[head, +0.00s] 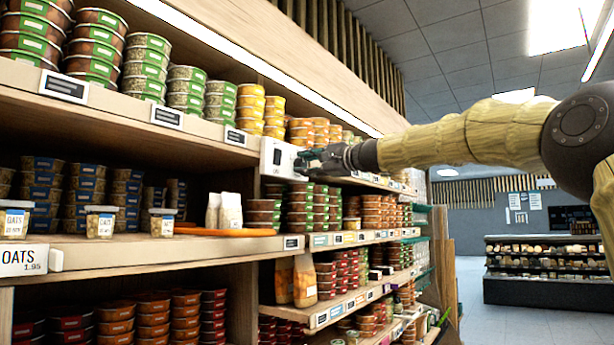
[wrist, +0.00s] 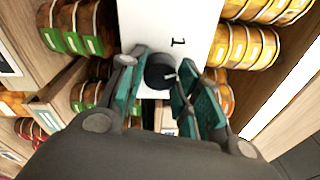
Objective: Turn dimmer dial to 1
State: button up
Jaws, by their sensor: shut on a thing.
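The dimmer dial (wrist: 160,72) is a round black knob with a pale pointer mark, on a white panel (wrist: 165,20) in the wrist view. A printed "1" shows on the panel beyond the knob. The pointer is aimed towards the right of the picture, not straight at the "1". In the head view the white panel (head: 279,158) is fixed to the shelf upright. My gripper (head: 312,160) reaches it from the right. In the wrist view my gripper (wrist: 158,82) has its teal fingers on both sides of the knob, shut on it. The knob is hidden in the head view.
Shelves of stacked tubs surround the panel, with green-labelled tubs (wrist: 70,28) on one side and yellow ones (wrist: 245,45) on the other. An orange board (head: 225,232) with pale bags lies on a lower shelf. The aisle floor (head: 490,315) at right is clear.

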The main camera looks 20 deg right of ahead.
jog(key=shift+d+f+n+y+b, duration=0.1)
jog(key=shift+n+y+b, duration=0.2)
jog(key=shift+n+b, duration=1.45)
jog(key=shift+n+y+b, duration=0.3)
jog(key=shift+n+b, duration=0.95)
jog(key=shift+n, duration=1.3)
jog(key=o, duration=1.1)
jog(key=shift+w, duration=0.1)
jog(key=shift+c, duration=0.2)
jog(key=v, duration=1.2)
